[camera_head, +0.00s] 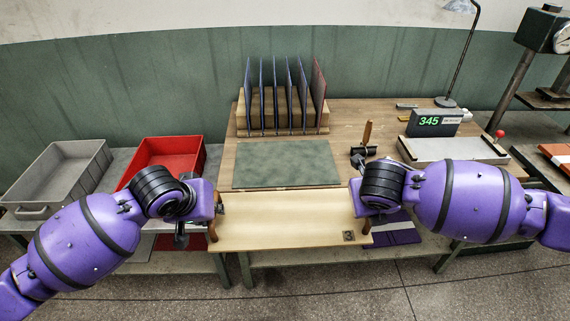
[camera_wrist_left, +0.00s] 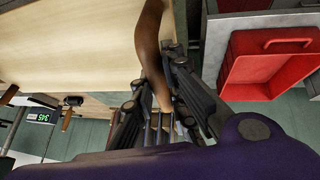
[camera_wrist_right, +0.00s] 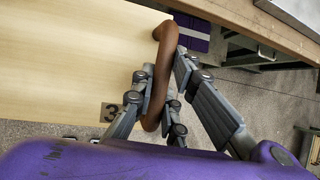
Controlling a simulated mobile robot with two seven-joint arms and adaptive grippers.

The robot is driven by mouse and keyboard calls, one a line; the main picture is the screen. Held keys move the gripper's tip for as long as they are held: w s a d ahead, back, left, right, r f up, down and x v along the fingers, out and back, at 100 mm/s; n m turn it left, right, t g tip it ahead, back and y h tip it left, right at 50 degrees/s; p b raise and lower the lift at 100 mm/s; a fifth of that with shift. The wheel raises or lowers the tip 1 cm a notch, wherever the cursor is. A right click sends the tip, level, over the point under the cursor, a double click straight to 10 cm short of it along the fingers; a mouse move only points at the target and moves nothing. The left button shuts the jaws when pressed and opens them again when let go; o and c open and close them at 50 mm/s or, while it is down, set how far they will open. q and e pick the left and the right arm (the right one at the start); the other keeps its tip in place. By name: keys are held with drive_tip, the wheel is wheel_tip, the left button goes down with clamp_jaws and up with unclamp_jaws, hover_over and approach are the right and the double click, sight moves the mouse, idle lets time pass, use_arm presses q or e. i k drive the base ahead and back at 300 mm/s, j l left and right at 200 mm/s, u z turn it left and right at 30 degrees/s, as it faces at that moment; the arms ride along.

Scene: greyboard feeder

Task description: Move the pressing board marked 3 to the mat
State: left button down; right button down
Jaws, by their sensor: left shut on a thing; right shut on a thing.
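The pressing board (camera_head: 285,222) is a pale wooden panel with a brown handle at each end. A dark tag marked 3 shows near its right end in the right wrist view (camera_wrist_right: 109,112). My left gripper (camera_head: 213,222) is shut on the left handle (camera_wrist_left: 152,50). My right gripper (camera_head: 364,222) is shut on the right handle (camera_wrist_right: 160,75). The board is held between both grippers in front of the table's front edge, and appears level. The mat (camera_head: 286,165) is a dark green sheet lying flat on the table just behind the board, with its top bare.
A wooden rack (camera_head: 242,124) with several upright boards stands behind the mat. A brush-like tool (camera_head: 366,140) stands right of the mat. A scale display reading 345 (camera_head: 437,122) is at the back right. A red tray (camera_head: 165,155) and grey tray (camera_head: 62,170) sit at left.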

sight(285, 162)
drive_tip(key=i, duration=1)
